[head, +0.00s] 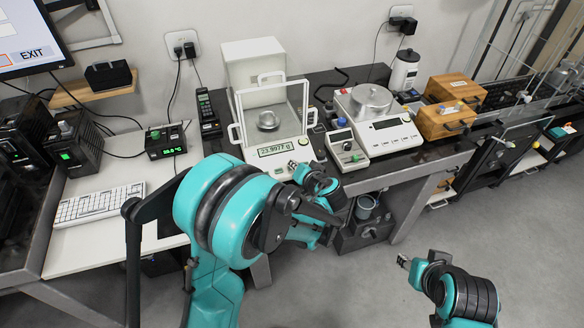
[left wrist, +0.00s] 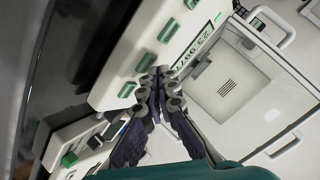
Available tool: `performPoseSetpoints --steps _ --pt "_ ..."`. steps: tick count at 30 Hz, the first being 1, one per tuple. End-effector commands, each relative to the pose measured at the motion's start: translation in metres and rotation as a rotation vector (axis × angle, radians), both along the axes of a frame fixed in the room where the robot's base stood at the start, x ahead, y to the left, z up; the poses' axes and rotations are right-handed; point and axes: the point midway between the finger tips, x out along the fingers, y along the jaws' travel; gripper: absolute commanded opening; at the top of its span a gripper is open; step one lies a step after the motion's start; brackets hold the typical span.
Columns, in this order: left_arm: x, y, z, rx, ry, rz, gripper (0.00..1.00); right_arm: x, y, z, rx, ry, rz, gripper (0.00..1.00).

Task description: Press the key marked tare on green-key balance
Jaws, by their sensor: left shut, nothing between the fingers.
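The green-key balance (head: 268,150) has a glass draft shield and a lit display (head: 275,149) reading about 23.9977 g. In the left wrist view, its pale front panel (left wrist: 120,62) carries several green keys, one of them a green key (left wrist: 146,62) close to my fingertips. Their labels are too small to read, so I cannot tell which is tare. My left gripper (head: 294,165) is shut and empty at the panel's front; its fingertips also show in the left wrist view (left wrist: 158,76). I cannot tell whether they touch the panel. My right gripper (head: 403,262) is low over the floor, far from the balance.
A small device with a green knob (head: 347,146) and a second balance (head: 385,128) stand to the right. Wooden boxes (head: 447,118) are farther right. A keyboard (head: 98,205) and a small black device (head: 166,142) are left.

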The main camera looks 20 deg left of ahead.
Motion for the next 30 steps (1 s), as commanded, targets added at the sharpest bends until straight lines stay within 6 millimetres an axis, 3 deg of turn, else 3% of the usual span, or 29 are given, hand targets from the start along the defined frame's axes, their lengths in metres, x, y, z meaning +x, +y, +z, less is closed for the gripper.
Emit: performPoseSetpoints --steps 30 --pt "0.0016 0.0013 -0.0069 0.0 0.0 0.0 0.0 0.0 0.0 -0.0055 0.0 0.0 0.0 0.4"
